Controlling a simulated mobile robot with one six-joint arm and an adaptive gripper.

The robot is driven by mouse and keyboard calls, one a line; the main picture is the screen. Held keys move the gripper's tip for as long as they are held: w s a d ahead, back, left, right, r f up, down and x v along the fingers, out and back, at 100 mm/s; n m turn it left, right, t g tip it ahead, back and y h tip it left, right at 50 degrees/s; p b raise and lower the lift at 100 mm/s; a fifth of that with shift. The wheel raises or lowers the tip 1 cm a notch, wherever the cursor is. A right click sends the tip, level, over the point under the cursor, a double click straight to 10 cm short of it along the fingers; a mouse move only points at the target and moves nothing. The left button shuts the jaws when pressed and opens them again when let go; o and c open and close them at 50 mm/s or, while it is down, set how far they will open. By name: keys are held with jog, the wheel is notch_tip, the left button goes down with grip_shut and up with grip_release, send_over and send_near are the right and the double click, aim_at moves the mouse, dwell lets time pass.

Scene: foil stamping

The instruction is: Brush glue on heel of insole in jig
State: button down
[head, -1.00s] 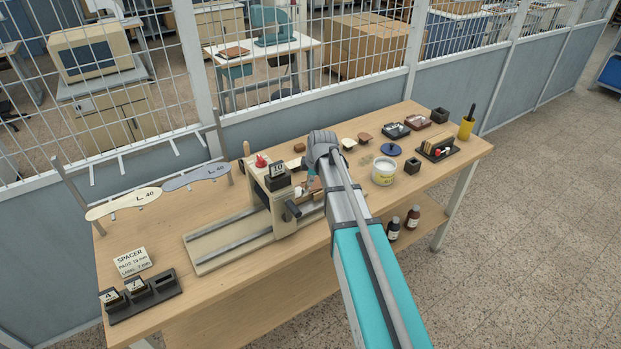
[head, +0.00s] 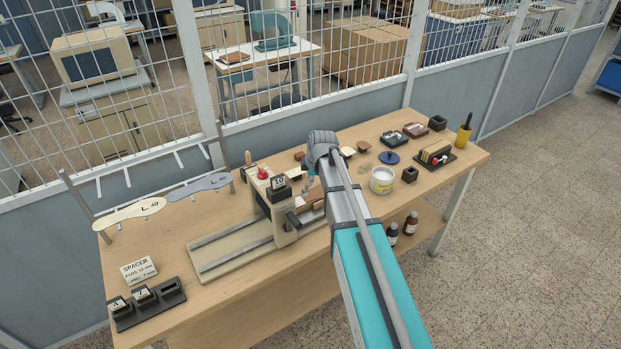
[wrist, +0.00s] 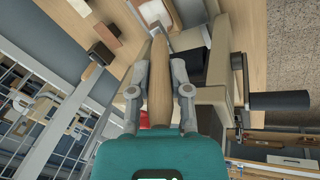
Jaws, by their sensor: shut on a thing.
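My gripper (wrist: 160,92) is shut on the tan wooden handle of the brush (wrist: 159,62), which points up the picture in the wrist view. The brush's bristle end cannot be made out. In the head view my gripper (head: 309,182) is just right of the stamping press (head: 283,212), above its bed. A brown insole part (head: 315,197) shows there, partly hidden by my arm. A white and brown piece (wrist: 153,12) lies beyond the brush in the wrist view; contact with the brush cannot be told. The open white glue pot (head: 382,181) stands right of my arm.
The press has a crank handle (wrist: 279,101) sticking out to the side. Its rails (head: 228,248) run left along the table. A blue lid (head: 389,157), small trays (head: 415,130) and a card rack (head: 436,155) fill the right end.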

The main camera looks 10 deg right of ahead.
jog(key=shift+r+p, duration=1.5)
jog(key=shift+p, duration=0.05)
jog(key=shift+f, duration=0.1)
